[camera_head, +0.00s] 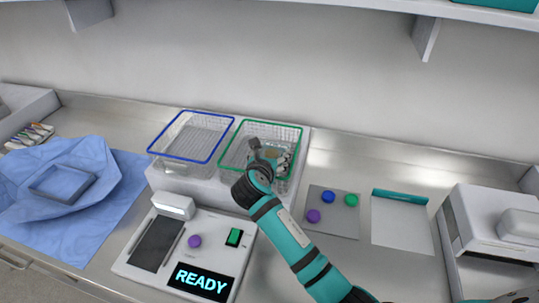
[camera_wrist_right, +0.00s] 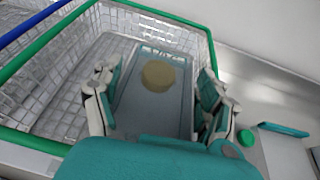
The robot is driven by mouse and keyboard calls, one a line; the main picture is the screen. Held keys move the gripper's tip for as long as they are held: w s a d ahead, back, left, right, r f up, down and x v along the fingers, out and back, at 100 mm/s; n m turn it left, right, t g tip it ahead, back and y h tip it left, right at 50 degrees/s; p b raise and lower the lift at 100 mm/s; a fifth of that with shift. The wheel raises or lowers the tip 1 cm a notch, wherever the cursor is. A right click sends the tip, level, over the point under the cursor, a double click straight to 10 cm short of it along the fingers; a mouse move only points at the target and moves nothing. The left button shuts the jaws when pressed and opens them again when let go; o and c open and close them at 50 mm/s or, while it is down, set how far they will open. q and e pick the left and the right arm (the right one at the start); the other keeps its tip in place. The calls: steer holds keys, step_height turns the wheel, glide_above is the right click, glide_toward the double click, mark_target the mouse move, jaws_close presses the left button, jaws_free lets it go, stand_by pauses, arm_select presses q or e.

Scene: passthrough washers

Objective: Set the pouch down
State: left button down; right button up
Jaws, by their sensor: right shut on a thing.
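The pouch (camera_wrist_right: 152,105) is a flat pale blue-grey packet with a round tan patch and a darker band with lettering at its far end. My right gripper (camera_head: 270,153) is shut on it, with fingers along both sides of it in the right wrist view (camera_wrist_right: 155,100). The gripper and pouch are over or inside the green-rimmed wire basket (camera_head: 299,126). I cannot tell whether the pouch touches the basket floor. The gripper hides much of the pouch in the head view. My left gripper is not in view.
A blue-rimmed wire basket (camera_head: 206,120) stands left of the green one. In front is a console (camera_head: 205,285) reading READY. Right are a grey mat (camera_head: 335,226) with coloured discs, a clipboard-like sheet (camera_head: 400,225) and a white machine (camera_head: 485,225). Blue cloth (camera_head: 100,225) lies left.

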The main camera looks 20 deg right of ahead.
steer(key=shift+f, duration=0.55)
steer(key=o, duration=0.8)
steer(key=shift+f, duration=0.1)
steer(key=shift+o, duration=0.2)
steer(key=shift+r, duration=0.2)
steer(key=r+b+v, duration=0.1)
steer(key=v, duration=1.1)
